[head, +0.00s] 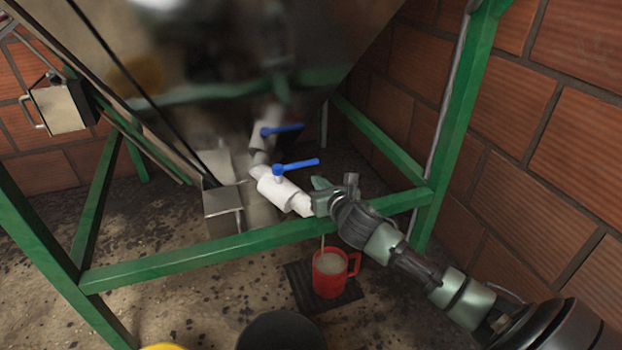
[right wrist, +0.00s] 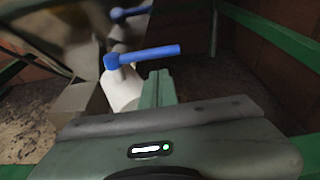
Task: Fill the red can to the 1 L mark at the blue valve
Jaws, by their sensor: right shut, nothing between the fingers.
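The red can (head: 330,274) stands upright on a dark mat (head: 302,287) on the floor, its handle to the right. Pale liquid shows inside it; its level against any mark cannot be read. A thin pale stream (head: 322,242) shows above the can, below the white pipe (head: 283,195). The blue valve handle (head: 298,166) sits on that pipe and points right, at an angle to it. My right gripper (head: 320,187) is shut and empty, just right of the valve. In the right wrist view its fingers (right wrist: 158,88) are beside the blue handle (right wrist: 150,55). My left gripper is out of view.
A green frame bar (head: 240,240) crosses in front of the valve, and a green post (head: 462,120) stands at right before a brick wall (head: 545,130). A dark round object (head: 278,332) is at the front.

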